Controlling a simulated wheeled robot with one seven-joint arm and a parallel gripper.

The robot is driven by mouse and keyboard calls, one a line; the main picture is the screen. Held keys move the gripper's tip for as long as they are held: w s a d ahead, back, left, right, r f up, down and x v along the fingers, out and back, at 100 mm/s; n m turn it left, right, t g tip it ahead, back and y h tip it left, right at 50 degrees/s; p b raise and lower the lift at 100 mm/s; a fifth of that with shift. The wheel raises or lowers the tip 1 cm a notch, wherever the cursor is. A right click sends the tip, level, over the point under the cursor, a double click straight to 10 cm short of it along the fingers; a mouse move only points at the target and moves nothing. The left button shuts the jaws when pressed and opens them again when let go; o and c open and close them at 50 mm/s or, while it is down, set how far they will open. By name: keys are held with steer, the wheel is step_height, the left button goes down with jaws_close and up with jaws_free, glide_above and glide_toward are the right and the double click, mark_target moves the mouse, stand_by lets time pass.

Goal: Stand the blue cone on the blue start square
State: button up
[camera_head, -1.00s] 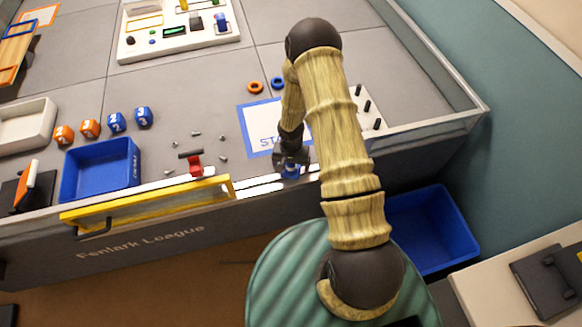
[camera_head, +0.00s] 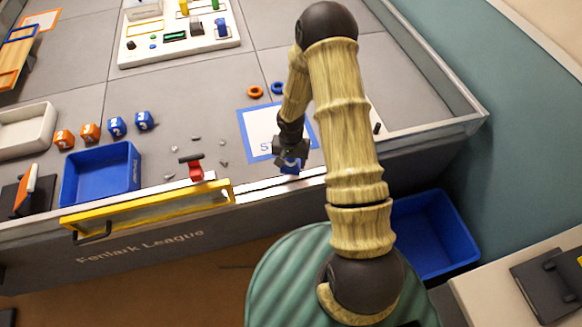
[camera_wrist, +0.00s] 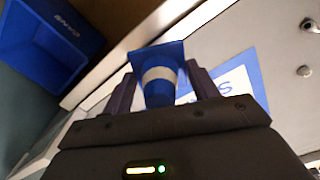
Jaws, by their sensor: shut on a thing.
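The blue cone (camera_wrist: 158,72) with a white band is between the two dark fingers of my gripper (camera_wrist: 160,88) in the wrist view, its square base pointing away from the wrist. In the head view my gripper (camera_head: 290,152) is shut on the blue cone (camera_head: 291,164), near the front edge of the field. The start square (camera_head: 258,133), white with a blue border and partly hidden by my arm, lies just behind the gripper. Its blue border and lettering also show beside the cone in the wrist view (camera_wrist: 243,75). The cone appears raised; its exact height is unclear.
A red-handled thing (camera_head: 194,168) and several small grey bits lie left of the square. Orange and blue rings (camera_head: 255,92) lie behind it. A blue tray (camera_head: 100,174) and numbered cubes are further left. A yellow-framed gate (camera_head: 145,208) runs along the front edge.

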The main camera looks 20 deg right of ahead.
step_height(320, 180, up, 4)
steer(key=shift+r, duration=0.1)
steer(key=shift+w, duration=0.1)
stand_by(0.6)
